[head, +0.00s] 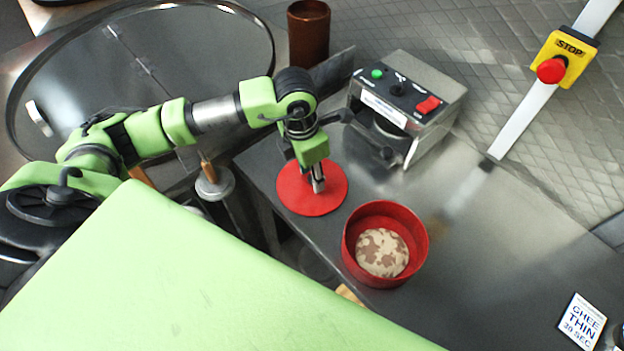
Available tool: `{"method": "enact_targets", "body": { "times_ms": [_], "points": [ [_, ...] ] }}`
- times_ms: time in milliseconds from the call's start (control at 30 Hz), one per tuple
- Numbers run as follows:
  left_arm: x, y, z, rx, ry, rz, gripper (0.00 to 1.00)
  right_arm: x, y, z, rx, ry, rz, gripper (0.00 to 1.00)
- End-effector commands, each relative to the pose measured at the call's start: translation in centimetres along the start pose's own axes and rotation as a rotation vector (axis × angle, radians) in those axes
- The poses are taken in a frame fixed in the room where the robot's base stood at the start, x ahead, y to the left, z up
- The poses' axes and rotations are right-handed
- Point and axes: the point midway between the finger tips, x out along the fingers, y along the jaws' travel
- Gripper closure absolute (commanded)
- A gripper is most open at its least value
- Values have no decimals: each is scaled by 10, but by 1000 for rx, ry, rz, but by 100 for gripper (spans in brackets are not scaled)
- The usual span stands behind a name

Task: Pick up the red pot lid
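The red pot lid (297,199) is a flat round disc near the left edge of the steel counter. It looks level, and I cannot tell whether it touches the counter. My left gripper (318,187) points straight down over the lid's middle, with its narrow fingertips at or just above the lid. The fingers look close together. They hide any knob, so I cannot tell whether they hold it. The red pot (420,252) stands open on the counter to the lower right of the lid, with a round, brown-spotted flatbread or dough (382,253) inside. My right gripper is out of view.
A metal control box (435,95) with green and red buttons stands behind the lid. A brown cylinder (309,35) is farther back. A "GHEE THIN" card (582,322) lies lower right. The counter's right part is mostly clear.

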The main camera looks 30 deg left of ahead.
Motion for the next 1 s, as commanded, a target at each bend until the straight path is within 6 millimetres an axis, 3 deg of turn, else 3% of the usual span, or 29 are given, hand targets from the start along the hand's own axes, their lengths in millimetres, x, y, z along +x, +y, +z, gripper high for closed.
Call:
{"method": "enact_targets", "body": {
  "times_ms": [167,300,333,767,1000],
  "points": [
    [1,0,0,0,0,0,65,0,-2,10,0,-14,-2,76],
    [1,0,0,-1,0,0,97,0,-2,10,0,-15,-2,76],
    [1,0,0,-1,0,0,100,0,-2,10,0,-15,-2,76],
    [-3,1,1,-1,-3,2,100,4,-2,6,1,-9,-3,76],
    [-30,0,5,2,-8,4,100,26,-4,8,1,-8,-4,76]
  ]
}}
